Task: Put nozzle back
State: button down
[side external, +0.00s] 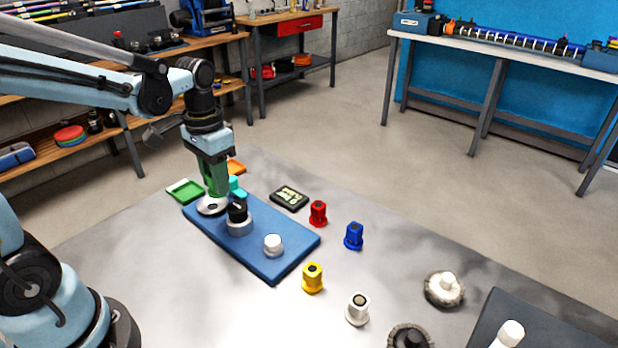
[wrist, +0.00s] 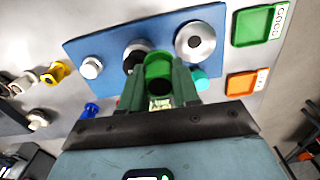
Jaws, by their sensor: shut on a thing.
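My gripper (side external: 214,185) is shut on a green nozzle (wrist: 158,70), which shows between the two fingers in the wrist view. In the side view the gripper points down at the left end of a blue board (side external: 268,262), over or close to a silver disc (side external: 208,209). I cannot tell whether the nozzle touches anything. Loose nozzles stand upright on the table: red (side external: 318,212), blue (side external: 354,236), yellow (side external: 312,278) and white (side external: 358,309).
The board also bears a black-topped knob (side external: 238,213) and a white knob (side external: 273,244). A green tray (side external: 184,190), an orange tray (side external: 236,167), a cyan piece (side external: 236,185) and a dark display box (side external: 289,197) lie nearby. Round brushes (side external: 444,289) stand at the right.

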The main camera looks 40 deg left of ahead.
jog(key=w+d+r, duration=0.2)
jog(key=w+d, duration=0.1)
jog(key=d, duration=0.6)
jog(key=w+d+r, duration=0.2)
jog(key=d, duration=0.8)
jog(key=d+f, duration=0.3)
jog(key=d, duration=1.6)
send_over(395, 266)
notch_tip(395, 266, down, 7)
jog(key=shift+s+r, duration=0.1)
jog(key=shift+r, duration=0.1)
jog(key=shift+f, duration=2.05)
jog(key=shift+f, duration=0.1)
jog(key=c, duration=0.8)
grip_release()
